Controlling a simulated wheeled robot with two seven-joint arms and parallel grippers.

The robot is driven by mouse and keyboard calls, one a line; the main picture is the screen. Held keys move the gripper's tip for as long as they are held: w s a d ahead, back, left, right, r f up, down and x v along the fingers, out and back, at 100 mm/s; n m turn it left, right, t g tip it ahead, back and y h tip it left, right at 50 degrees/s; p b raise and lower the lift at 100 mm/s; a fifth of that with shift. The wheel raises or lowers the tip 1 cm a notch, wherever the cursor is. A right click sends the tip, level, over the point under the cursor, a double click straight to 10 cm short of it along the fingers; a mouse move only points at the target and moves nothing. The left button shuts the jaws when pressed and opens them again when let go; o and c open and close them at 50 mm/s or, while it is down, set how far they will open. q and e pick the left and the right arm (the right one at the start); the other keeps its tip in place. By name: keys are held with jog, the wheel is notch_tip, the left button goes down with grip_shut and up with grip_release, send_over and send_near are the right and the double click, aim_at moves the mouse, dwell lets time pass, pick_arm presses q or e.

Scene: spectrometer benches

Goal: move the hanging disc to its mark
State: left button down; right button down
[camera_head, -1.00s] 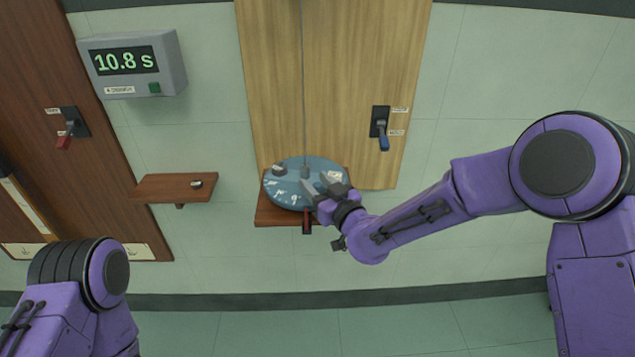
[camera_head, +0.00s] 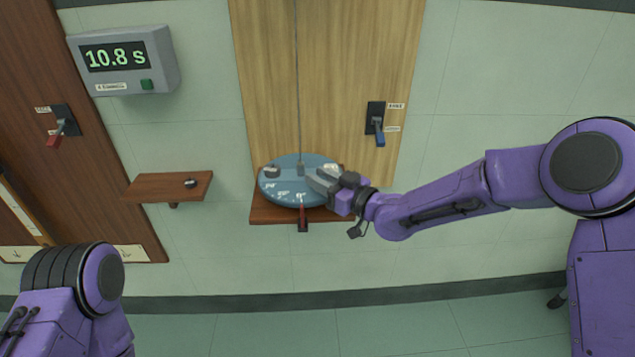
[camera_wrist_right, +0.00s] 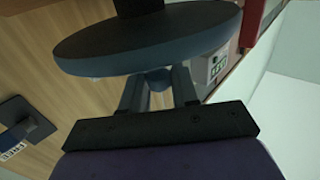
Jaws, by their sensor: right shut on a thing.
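The blue-grey disc (camera_head: 288,163) hangs from a thin wire (camera_head: 297,90) over a red-brown shelf, with marked white figures along its front. A "0" figure stands near a red pointer (camera_head: 303,217) at the shelf's front. In the right wrist view the disc's edge (camera_wrist_right: 150,50) fills the top. My right gripper (camera_head: 318,179) is at the disc's right side, shut on a small rounded blue part of it (camera_wrist_right: 158,76), partly hidden between the fingers. Of my left arm, only links show at lower left; its gripper is out of view.
The shelf (camera_head: 262,214) lies under the disc. A timer (camera_head: 124,60) reading 10.8 s and a smaller shelf (camera_head: 150,188) with a small dark object are to the left. A blue-handled switch (camera_head: 377,128) is on the wooden panel, a red-handled one (camera_head: 62,128) at far left.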

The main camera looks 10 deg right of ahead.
jog(key=shift+d+r, duration=0.1)
jog(key=c, duration=1)
grip_release()
jog(key=shift+d, duration=0.1)
jog(key=b+v, duration=0.2)
jog(key=v, duration=0.8)
jog(key=shift+s, duration=0.15)
